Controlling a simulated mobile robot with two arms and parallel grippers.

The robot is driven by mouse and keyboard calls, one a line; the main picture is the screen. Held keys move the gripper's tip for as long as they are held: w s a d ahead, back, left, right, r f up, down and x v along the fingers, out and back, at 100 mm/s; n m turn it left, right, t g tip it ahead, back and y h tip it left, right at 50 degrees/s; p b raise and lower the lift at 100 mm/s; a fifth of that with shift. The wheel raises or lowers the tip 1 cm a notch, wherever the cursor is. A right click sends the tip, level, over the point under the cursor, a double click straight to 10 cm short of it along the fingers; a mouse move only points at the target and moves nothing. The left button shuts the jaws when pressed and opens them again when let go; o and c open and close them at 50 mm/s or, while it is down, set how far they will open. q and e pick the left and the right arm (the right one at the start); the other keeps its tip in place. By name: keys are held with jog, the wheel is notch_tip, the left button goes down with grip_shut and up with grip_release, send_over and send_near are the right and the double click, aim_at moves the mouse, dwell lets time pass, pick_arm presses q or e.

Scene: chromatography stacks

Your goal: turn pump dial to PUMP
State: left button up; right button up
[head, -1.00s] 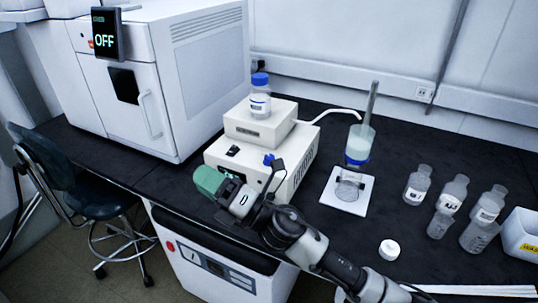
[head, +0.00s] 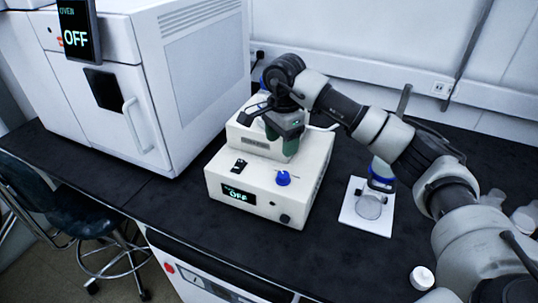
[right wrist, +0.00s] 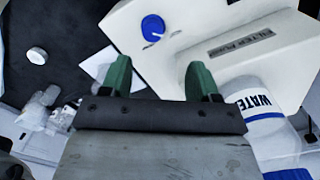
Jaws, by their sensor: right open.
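The white filter pump (head: 230,172) stands on the black bench. My left gripper is not in view.
A water bottle (right wrist: 258,118) is close beside the right finger in the wrist view. A flask stand with a white base (head: 360,222) is right of the pump, partly behind my arm. A large oven (head: 175,90) reading OFF stands left. A white cap (head: 421,278) lies front right.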

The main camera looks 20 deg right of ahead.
send_over(283, 174)
jog(key=f, duration=0.3)
jog(key=f+p, duration=0.1)
jog(key=shift+s+f, duration=0.3)
jog(key=shift+s, duration=0.05)
jog(key=f, duration=0.3)
jog(key=shift+w+f, duration=0.1)
jog(key=shift+w, duration=0.25)
jog(key=shift+f, duration=0.95)
jog(key=shift+c, duration=2.2)
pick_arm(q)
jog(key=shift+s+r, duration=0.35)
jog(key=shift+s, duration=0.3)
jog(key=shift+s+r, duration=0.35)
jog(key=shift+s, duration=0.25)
pick_arm(e)
jog(key=c, duration=0.5)
